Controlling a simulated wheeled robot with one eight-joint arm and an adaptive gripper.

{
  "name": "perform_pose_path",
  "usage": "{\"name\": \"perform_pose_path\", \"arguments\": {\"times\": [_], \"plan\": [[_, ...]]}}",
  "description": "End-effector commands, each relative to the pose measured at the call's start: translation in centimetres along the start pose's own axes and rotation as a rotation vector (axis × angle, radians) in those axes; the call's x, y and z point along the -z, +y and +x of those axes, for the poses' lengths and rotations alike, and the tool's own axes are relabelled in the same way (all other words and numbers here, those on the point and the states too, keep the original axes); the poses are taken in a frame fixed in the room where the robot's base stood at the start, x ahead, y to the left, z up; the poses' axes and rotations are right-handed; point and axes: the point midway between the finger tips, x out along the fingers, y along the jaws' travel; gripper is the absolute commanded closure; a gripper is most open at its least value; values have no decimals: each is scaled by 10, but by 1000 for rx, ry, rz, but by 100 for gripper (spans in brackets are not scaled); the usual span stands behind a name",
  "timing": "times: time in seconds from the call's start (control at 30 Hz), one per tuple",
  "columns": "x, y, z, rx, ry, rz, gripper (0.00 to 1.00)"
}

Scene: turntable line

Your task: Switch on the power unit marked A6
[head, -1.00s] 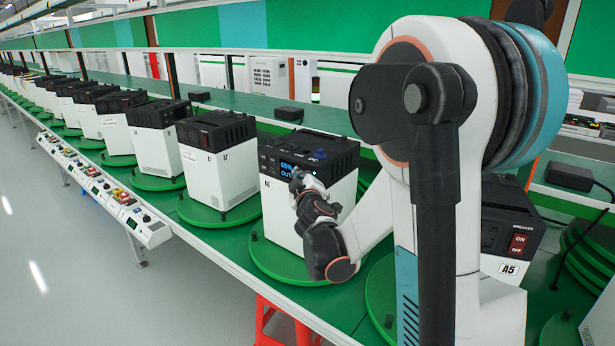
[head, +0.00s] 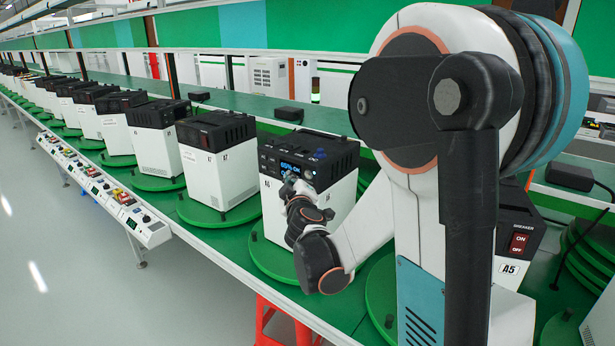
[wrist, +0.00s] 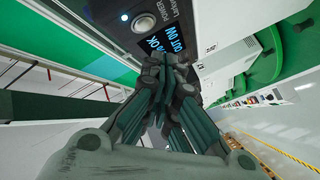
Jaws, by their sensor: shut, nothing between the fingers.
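The power unit marked A6 (head: 275,212) is a white box with a black top on a green turntable disc (head: 272,262). Its label is small and partly legible in the head view. Its dark front panel has a display lit with blue text (head: 292,168). In the wrist view the display (wrist: 163,40) appears to read "OK" and "OUT ON", beside a panel marked POWER with a round white-blue light (wrist: 124,17) and a round pale knob (wrist: 144,22). My gripper (head: 290,186) is shut and empty in front of this panel; its fingers (wrist: 165,70) are together below the display. I cannot tell whether they touch the panel.
Several similar units stand in a row to the left, such as one marked A7 (head: 217,165). A unit marked A5 (head: 517,235) with a red ON/OFF breaker is at the right, partly behind my arm. A red stool (head: 284,322) stands under the bench edge. The aisle floor is clear.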

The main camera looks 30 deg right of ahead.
Motion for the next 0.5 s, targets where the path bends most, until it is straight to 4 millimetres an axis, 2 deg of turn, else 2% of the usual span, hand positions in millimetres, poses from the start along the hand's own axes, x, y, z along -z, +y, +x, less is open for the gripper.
{"name": "perform_pose_path", "arguments": {"times": [0.3,0.5], "plan": [[14,-14,-18,1,1,-1,100],[15,-15,-21,-1,0,0,100]]}}
